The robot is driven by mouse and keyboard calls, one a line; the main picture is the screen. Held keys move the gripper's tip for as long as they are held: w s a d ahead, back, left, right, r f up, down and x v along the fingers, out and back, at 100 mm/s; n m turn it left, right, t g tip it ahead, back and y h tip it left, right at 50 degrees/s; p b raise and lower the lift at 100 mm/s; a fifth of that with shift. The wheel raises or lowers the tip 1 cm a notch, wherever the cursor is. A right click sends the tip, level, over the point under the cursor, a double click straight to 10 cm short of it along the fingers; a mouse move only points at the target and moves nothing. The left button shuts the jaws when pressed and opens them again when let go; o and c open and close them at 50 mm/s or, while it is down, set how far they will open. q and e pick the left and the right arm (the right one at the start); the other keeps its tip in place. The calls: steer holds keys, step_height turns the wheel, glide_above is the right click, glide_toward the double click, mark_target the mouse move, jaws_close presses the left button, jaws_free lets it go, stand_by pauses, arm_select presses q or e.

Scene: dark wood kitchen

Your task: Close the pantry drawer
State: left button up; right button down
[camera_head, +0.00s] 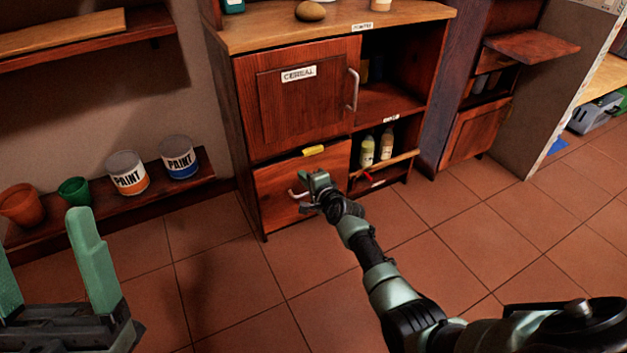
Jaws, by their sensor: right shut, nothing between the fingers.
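The wooden pantry cabinet (243,100) stands in the middle of the head view. Its drawer (275,182) is low on the left, under the cereal door, with a pale bar handle (297,194) and a yellow label on the top edge. The drawer front looks nearly flush with the cabinet; I cannot tell if a small gap is left. My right gripper (314,184) is shut and empty, in front of the drawer beside the handle. Contact cannot be told. My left gripper (42,238) is open and empty at the lower left, far from the drawer.
The cereal door (300,95) is shut above the drawer. Bottles (367,151) stand in an open compartment to its right. A low shelf at left holds paint cans (127,173) and pots (74,191). The tiled floor (215,285) in front is clear.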

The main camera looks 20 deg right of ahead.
arm_select(q)
steer(key=w+d+f+g+y+p, duration=0.1)
steer(key=w+f+g+y+p, duration=0.1)
steer(key=w+f+g, duration=0.5)
step_height(320, 180, down, 2)
steer(key=shift+w+f+g+y, duration=0.2)
steer(key=shift+w+g+y, duration=0.15)
steer(key=shift+w, duration=0.75)
arm_select(e)
steer(key=v, duration=0.5)
steer(key=shift+s+r, duration=0.1)
steer(key=shift+s, duration=0.2)
